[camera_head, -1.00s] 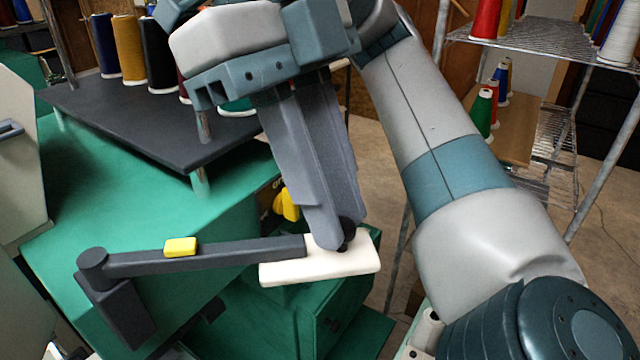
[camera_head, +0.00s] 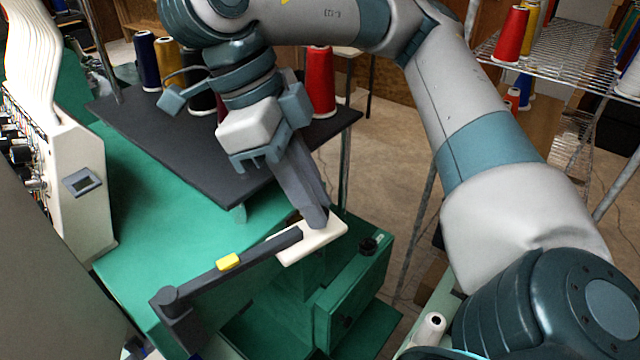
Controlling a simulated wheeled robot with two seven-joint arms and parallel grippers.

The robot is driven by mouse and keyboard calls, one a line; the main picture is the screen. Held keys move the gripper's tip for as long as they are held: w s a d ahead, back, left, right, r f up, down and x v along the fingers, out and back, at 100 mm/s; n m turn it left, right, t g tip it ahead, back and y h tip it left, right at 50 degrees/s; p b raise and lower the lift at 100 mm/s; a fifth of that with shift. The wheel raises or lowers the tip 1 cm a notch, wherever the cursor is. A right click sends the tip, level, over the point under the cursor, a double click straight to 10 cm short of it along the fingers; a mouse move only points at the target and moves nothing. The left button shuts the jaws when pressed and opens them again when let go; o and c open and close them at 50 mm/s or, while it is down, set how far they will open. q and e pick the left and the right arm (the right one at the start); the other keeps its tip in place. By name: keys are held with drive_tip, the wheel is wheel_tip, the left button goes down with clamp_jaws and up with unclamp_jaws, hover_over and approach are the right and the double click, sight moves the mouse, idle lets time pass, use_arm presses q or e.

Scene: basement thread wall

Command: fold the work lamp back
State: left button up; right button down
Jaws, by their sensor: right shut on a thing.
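The work lamp has a dark arm (camera_head: 235,265) with a yellow block (camera_head: 228,262) on it and a cream lamp head (camera_head: 318,243) at its far end. The arm runs from a dark pivot (camera_head: 172,302) at the lower left up to the right, above the green machine. My right gripper (camera_head: 316,222) comes down from above and is shut at the lamp head's end, by the joint with the dark arm. Its fingers hide part of the head. My left gripper does not show.
A dark table board (camera_head: 215,165) with several thread cones stands behind the lamp. A cream control panel (camera_head: 75,185) is at the left. A green box (camera_head: 352,295) with a black knob lies below the head. A wire shelf (camera_head: 545,50) stands at the right.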

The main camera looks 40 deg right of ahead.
drive_tip(key=shift+w+r, duration=0.15)
drive_tip(key=c, duration=1.8)
unclamp_jaws()
drive_tip(key=shift+o, duration=0.9)
drive_tip(key=shift+s, duration=0.2)
drive_tip(key=shift+w, duration=0.1)
drive_tip(key=shift+r, duration=0.1)
